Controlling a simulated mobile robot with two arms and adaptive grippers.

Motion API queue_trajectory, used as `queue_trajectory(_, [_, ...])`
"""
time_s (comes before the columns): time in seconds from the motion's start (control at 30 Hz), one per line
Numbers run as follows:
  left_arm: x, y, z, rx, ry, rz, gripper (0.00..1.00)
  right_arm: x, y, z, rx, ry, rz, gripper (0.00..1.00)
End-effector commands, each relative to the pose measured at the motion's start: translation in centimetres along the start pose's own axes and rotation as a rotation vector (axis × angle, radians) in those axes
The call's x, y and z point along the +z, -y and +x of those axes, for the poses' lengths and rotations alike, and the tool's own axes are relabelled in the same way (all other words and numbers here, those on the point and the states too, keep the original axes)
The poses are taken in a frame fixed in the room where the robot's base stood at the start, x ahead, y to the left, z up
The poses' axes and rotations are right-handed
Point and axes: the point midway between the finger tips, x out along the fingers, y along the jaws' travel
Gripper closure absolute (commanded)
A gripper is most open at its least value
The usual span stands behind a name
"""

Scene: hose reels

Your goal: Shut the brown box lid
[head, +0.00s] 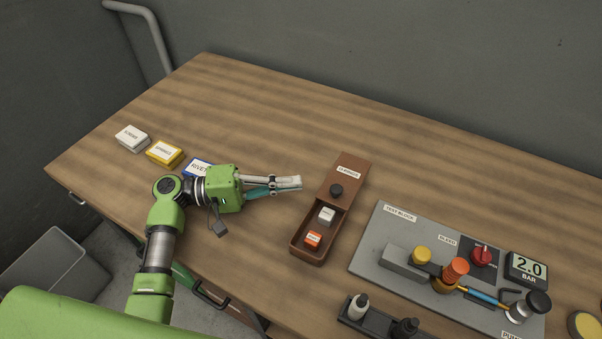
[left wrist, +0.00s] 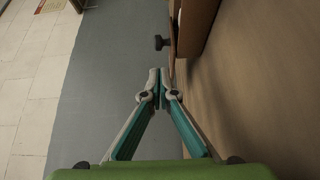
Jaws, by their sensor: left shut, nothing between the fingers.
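The brown box (head: 296,248) stands on the wooden table, right of my left gripper. Its brown lid (head: 350,178), with a pale label and a black knob (head: 336,190), covers the far part. In the left wrist view the shut fingertips (left wrist: 159,80) are just short of the knob (left wrist: 160,43) and the box (left wrist: 198,25). My right gripper is not in view.
A grey test block panel (head: 370,255) with knobs and a gauge lies right of the box. A dark holder (head: 375,322) with bottles is in front. White, yellow and blue labelled boxes (head: 164,153) lie at left. The table behind the lid is clear.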

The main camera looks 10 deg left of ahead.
Motion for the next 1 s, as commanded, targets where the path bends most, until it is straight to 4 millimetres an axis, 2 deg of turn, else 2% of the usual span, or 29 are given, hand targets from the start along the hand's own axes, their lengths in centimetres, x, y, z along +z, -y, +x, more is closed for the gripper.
queue_trajectory(0.2, [0.0, -0.5, 4.3, 0.004, 0.001, -0.002, 1.00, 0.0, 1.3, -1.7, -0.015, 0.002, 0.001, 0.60])
queue_trajectory(0.43, [0.0, -0.3, 7.3, 0.002, 0.000, -0.001, 1.00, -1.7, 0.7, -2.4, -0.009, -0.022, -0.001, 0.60])
queue_trajectory(0.6, [0.0, -0.1, 8.0, -0.001, 0.000, 0.001, 1.00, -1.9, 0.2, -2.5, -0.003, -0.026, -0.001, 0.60])
queue_trajectory(1.0, [0.0, 0.1, 8.0, -0.001, 0.000, 0.001, 1.00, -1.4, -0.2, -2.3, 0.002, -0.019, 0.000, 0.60])
